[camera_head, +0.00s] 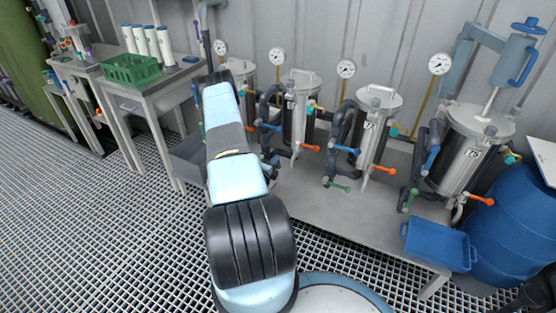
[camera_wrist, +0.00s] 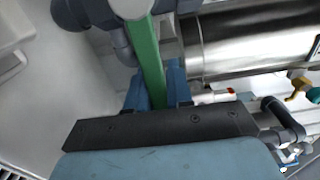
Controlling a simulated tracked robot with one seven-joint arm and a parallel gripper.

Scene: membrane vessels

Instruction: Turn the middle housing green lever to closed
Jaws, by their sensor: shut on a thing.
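In the wrist view a green lever (camera_wrist: 148,58) runs down from a grey valve body, and my gripper (camera_wrist: 157,88) has its blue fingers shut around the lower end. A shiny steel housing (camera_wrist: 250,42) lies to the right of the lever in that view. In the head view steel housings stand in a row: one partly behind my arm, a second (camera_head: 299,108), a third (camera_head: 376,130) and a larger one (camera_head: 470,150) at the right. A green lever (camera_head: 338,187) shows below the third housing. My gripper and the held lever cannot be made out there.
Blue levers (camera_head: 346,150) and orange levers (camera_head: 383,169) stick out close around the housings, with dark pipes between. A blue tray (camera_head: 438,245) and blue barrel stand at the right. A side table holds a green basket (camera_head: 131,69). The grating floor at left is clear.

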